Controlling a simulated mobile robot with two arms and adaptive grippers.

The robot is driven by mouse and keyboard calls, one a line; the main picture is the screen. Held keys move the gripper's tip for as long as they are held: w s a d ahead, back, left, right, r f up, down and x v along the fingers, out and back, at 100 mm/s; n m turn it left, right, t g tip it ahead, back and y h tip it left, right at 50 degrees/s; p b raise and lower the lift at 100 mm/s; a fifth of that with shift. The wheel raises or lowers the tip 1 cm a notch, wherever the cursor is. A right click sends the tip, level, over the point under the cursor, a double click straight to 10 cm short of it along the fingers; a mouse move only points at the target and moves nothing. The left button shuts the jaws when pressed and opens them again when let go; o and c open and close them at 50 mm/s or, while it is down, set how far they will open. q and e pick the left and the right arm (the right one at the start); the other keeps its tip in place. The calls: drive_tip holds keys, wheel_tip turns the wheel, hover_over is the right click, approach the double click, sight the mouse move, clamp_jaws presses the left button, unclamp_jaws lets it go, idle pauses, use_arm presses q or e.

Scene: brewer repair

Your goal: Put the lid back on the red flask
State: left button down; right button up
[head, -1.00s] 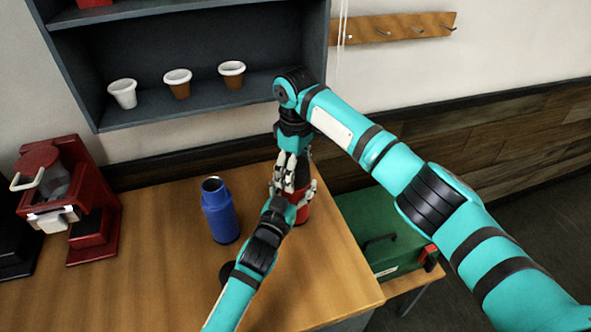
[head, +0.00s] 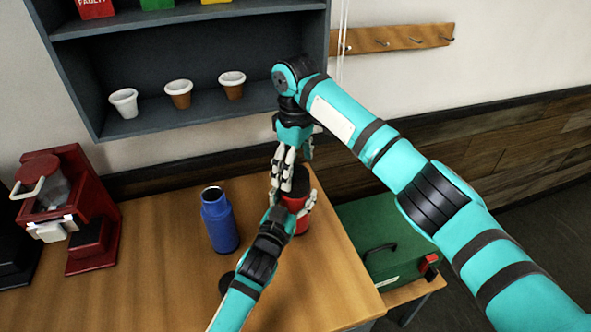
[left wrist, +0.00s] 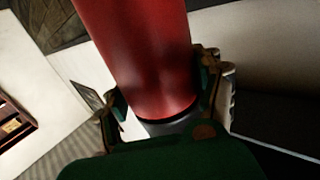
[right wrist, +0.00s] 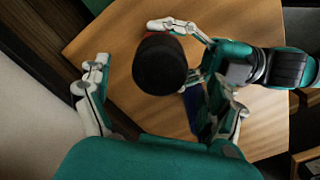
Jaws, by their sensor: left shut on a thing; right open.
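The red flask (head: 302,222) stands upright near the table's right edge. A round black lid (head: 297,178) sits on its top; I cannot tell how tightly it is seated. The right wrist view shows this lid (right wrist: 160,66) from above, with a bit of red beneath it. My left gripper (head: 295,200) is shut on the red flask's upper body, and its fingers also flank the flask (left wrist: 140,50) in the left wrist view. My right gripper (head: 285,174) is open just above and beside the lid, apparently not holding it.
A blue flask (head: 219,222), open at the top, stands left of the red one. A dark round piece (head: 226,284) lies beside my left arm. A red brewer (head: 75,215) stands at left. A shelf (head: 180,120) with cups is behind; a green case (head: 375,235) is at right.

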sight(296, 204)
drive_tip(key=shift+r, duration=0.2)
drive_tip(key=shift+c, duration=0.9)
drive_tip(key=r+n, duration=0.1)
drive_tip(key=n, duration=0.2)
drive_tip(key=shift+w+r, duration=0.1)
drive_tip(key=shift+r, duration=0.3)
drive_tip(key=r+n, duration=0.1)
drive_tip(key=n, duration=0.1)
drive_tip(key=shift+r+n, duration=0.15)
drive_tip(key=shift+n, duration=0.15)
drive_tip(key=shift+f, duration=4)
drive_tip(key=c, duration=1.2)
drive_tip(key=shift+o, duration=0.2)
drive_tip(key=m, duration=0.3)
